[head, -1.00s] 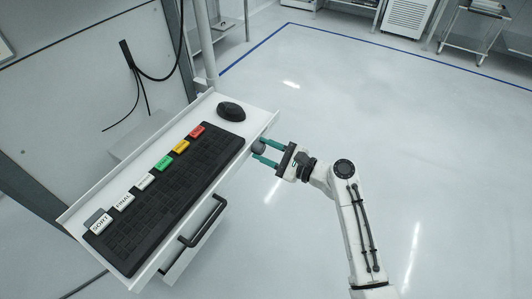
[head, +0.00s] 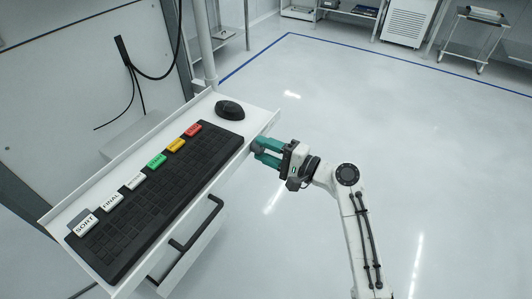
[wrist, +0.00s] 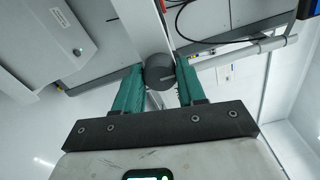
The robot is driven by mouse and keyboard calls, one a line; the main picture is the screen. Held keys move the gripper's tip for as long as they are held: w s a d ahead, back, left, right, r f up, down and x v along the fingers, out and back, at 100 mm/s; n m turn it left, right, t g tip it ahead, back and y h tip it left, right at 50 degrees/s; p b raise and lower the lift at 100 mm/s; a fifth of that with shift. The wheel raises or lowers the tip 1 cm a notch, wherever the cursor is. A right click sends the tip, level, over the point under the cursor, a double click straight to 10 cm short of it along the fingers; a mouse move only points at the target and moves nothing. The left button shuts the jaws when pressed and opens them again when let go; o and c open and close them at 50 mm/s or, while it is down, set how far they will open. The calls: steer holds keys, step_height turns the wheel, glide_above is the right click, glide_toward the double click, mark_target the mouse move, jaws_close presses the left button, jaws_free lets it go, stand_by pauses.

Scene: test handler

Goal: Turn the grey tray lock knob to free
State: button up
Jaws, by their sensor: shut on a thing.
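The grey tray lock knob (wrist: 159,72) is round and dark grey, with a pale line on its face that runs toward the right in the wrist view. It sits at the right end edge of the white tray (head: 258,119). My gripper (head: 262,152) is at that edge with its teal fingers on the knob, which they mostly hide in the head view. In the wrist view my gripper (wrist: 160,78) has one finger on each side of the knob, shut on it.
The tray carries a black keyboard (head: 160,195), a black mouse (head: 230,110) and several coloured labels. A drawer with a black handle (head: 196,226) is below the tray's front edge. A pole (head: 203,45) stands behind. The floor at right is clear.

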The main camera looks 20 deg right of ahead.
steer(key=shift+n, duration=0.3)
steer(key=o, duration=1.1)
steer(key=v, duration=1.1)
steer(key=shift+w, duration=0.1)
steer(key=s+a+f+n+g+h+p, duration=0.2)
steer(key=s+f+n+g+p, duration=0.15)
steer(key=s, duration=0.35)
steer(key=s+a+f+n+g+h+p, duration=0.25)
steer(key=s+f+n+g, duration=0.2)
steer(key=s, duration=0.25)
steer(key=s+d+n+g+h+p, duration=0.1)
steer(key=s+g+h, duration=0.1)
steer(key=s, duration=0.3)
steer(key=s+d+r+n+g+h+p, duration=0.1)
steer(key=s+d+h, duration=0.1)
steer(key=s, duration=0.2)
steer(key=s+d+n+g+h+p, duration=0.1)
steer(key=s+d+n+g+h, duration=0.1)
steer(key=s, duration=0.3)
steer(key=shift+s+r+g+p, duration=0.2)
steer(key=shift+s+g+p, duration=0.1)
steer(key=shift+p, duration=0.1)
